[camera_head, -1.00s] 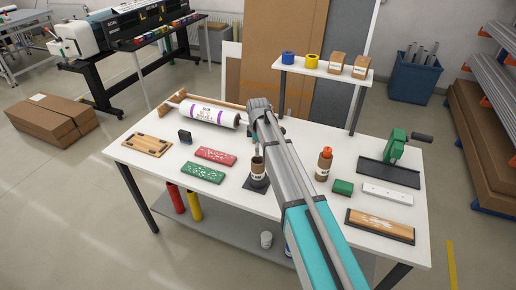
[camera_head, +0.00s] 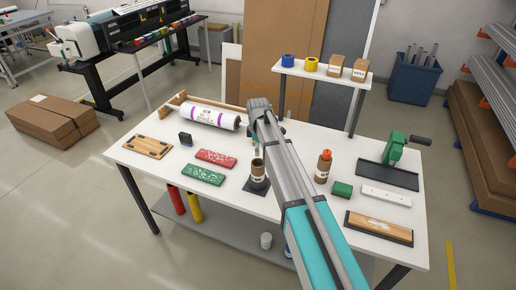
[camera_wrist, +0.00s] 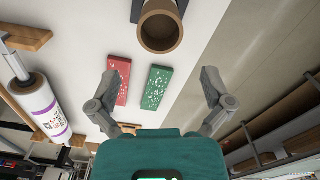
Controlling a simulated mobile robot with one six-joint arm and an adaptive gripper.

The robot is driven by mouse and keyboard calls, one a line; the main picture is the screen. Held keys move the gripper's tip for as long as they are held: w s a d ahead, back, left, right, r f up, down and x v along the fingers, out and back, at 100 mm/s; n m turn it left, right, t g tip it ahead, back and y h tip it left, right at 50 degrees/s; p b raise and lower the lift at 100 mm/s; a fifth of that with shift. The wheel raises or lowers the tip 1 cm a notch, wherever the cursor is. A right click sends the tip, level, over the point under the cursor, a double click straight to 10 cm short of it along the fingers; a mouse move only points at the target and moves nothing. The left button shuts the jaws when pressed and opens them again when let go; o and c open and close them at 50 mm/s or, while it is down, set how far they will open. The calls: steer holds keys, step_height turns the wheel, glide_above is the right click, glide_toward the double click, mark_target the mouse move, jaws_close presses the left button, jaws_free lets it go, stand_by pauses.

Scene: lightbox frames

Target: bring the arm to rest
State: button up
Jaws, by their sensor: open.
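My gripper (camera_wrist: 158,84) shows in the wrist view with its two grey fingers spread wide and nothing held between them. In the head view my arm reaches across the white table (camera_head: 292,196), and its end mostly hides the gripper. A brown open cup (camera_head: 257,172) stands on a dark base on the table below the arm's end. In the wrist view the cup (camera_wrist: 146,32) is at the top, beyond the fingertips and apart from them.
A red plate (camera_head: 216,157) and green plate (camera_head: 203,175) lie left of the cup. A white roll (camera_head: 210,117) lies behind them. An orange-topped bottle (camera_head: 323,168) and green block (camera_head: 342,189) are right of my arm. A raised shelf (camera_head: 305,71) stands at the back.

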steer(key=shift+d, duration=0.1)
steer(key=s+d+f+m+b, duration=0.2)
steer(key=s+d+m, duration=0.6)
steer(key=s, duration=0.5)
steer(key=s+d+f+m+b, duration=0.2)
steer(key=s+d+m, duration=0.7)
steer(key=s+d, duration=0.4)
steer(key=shift+d+f+m, duration=0.2)
steer(key=shift+f+m, duration=0.05)
steer(key=shift+m, duration=0.05)
